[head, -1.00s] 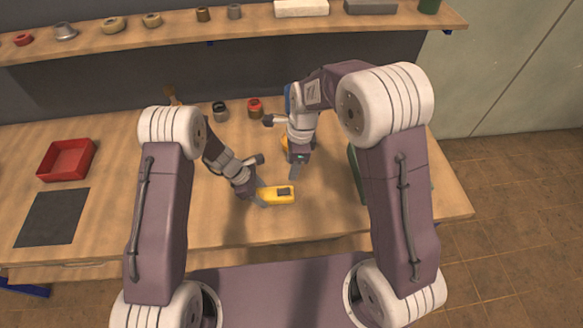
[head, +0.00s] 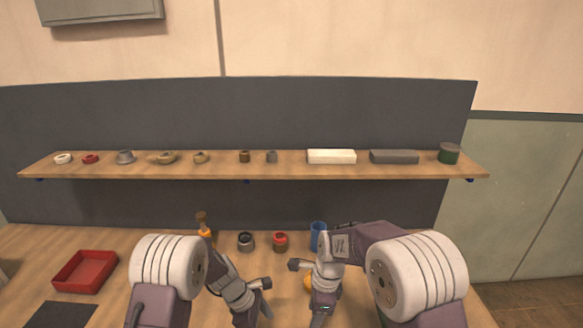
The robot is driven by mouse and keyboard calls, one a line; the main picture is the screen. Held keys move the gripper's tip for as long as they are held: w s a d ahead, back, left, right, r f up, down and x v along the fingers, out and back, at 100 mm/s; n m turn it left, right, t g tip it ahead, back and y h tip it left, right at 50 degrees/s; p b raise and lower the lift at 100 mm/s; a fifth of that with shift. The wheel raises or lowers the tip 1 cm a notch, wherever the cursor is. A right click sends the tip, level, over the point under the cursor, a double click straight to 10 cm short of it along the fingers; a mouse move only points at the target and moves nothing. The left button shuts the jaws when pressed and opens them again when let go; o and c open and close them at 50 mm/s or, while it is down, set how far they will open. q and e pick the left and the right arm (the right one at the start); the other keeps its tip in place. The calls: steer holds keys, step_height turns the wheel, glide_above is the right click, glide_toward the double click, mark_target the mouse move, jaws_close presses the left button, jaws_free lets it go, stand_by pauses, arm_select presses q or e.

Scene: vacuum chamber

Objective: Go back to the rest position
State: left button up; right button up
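My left gripper (head: 246,318) is low in the head view, over the bench, and its fingertips run out at the bottom edge. My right gripper (head: 318,318) is to its right, pointing down, also cut by the bottom edge. I cannot tell whether either is open or shut, or whether it holds anything. Both arms are bent in over the bench, the two grippers close together.
The bench holds a red tray (head: 85,272), a dark mat (head: 60,315), a brush-like tool (head: 204,229), two small cups (head: 246,242) (head: 281,241) and a blue cup (head: 318,235). A yellow thing (head: 307,284) is partly behind my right gripper. A shelf (head: 250,173) carries several small parts.

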arm_select(q)
step_height(320, 180, up, 9)
steer(key=a+t, duration=0.1)
steer(key=a, duration=0.1)
arm_select(e)
steer(key=s+d+r+t, duration=0.1)
steer(key=s+d+r, duration=0.2)
steer(key=d+r, duration=0.3)
arm_select(q)
steer(key=s+a+m+y, duration=0.2)
steer(key=s+a+m, duration=0.2)
steer(key=s+m, duration=0.3)
steer(key=s+a+m+y, duration=0.2)
steer(key=s+a+m, duration=0.2)
steer(key=s+m, duration=0.4)
steer(key=shift+s+a+r+m, duration=0.25)
steer(key=shift+r+m, duration=0.1)
steer(key=shift+m, duration=0.85)
arm_select(e)
steer(key=s+d+f+n, duration=0.2)
steer(key=s+n, duration=0.3)
steer(key=n, duration=0.4)
steer(key=s+d+f+n+h, duration=0.1)
steer(key=s+d+f+n, duration=0.1)
steer(key=s+n, duration=0.4)
steer(key=d+n, duration=0.1)
steer(key=n, duration=0.2)
steer(key=shift+s+d+f, duration=0.3)
steer(key=shift+d, duration=0.05)
